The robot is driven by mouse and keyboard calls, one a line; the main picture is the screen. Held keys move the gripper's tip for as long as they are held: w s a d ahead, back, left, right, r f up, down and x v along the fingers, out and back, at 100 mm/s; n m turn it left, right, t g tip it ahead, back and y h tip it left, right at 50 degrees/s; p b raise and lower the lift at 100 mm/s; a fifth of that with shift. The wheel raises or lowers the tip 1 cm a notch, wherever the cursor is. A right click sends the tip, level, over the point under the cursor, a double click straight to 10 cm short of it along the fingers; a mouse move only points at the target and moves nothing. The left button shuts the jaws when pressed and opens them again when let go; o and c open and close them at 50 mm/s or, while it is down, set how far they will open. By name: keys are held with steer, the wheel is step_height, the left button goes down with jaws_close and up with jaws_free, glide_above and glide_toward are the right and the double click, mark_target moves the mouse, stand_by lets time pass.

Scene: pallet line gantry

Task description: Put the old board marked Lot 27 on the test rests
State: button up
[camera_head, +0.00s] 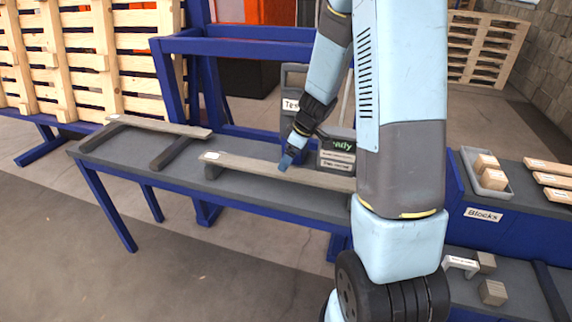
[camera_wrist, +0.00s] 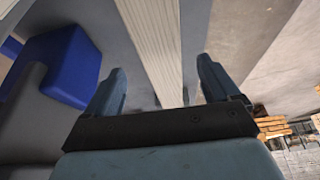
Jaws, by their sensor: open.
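A second board (camera_head: 160,126), also labelled, lies on two dark bars (camera_head: 172,152) at the bench's left. Neither label is readable. My gripper (camera_head: 287,162) is at the middle board, pointing down. In the wrist view my gripper (camera_wrist: 160,72) is open, with a pale board (camera_wrist: 153,40) running between its fingers. Contact with the board cannot be told.
A blue frame (camera_head: 235,33) rises behind. At right are a tray of blocks (camera_head: 485,172) and several short labelled boards (camera_head: 550,180). Pallets (camera_head: 85,60) stand left.

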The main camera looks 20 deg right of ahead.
steer(key=s+a+r+m+t+h, duration=0.1)
steer(key=s+r+m, duration=0.1)
steer(key=s+r, duration=0.65)
steer(key=s+a+r+m, duration=0.1)
steer(key=s+r+m, duration=0.3)
steer(key=r, duration=0.8)
steer(key=s+r+m+t+h, duration=0.1)
steer(key=s+r+m, duration=0.1)
steer(key=s, duration=0.5)
steer(key=s+r+m+h, duration=0.1)
steer(key=s+r+m, duration=0.1)
steer(key=s+r, duration=0.2)
steer(key=s+d, duration=0.1)
steer(key=s, duration=0.2)
steer(key=shift+s+m+t+h, duration=0.35)
steer(key=shift+m+t+h, duration=0.05)
steer(key=shift+c, duration=0.5)
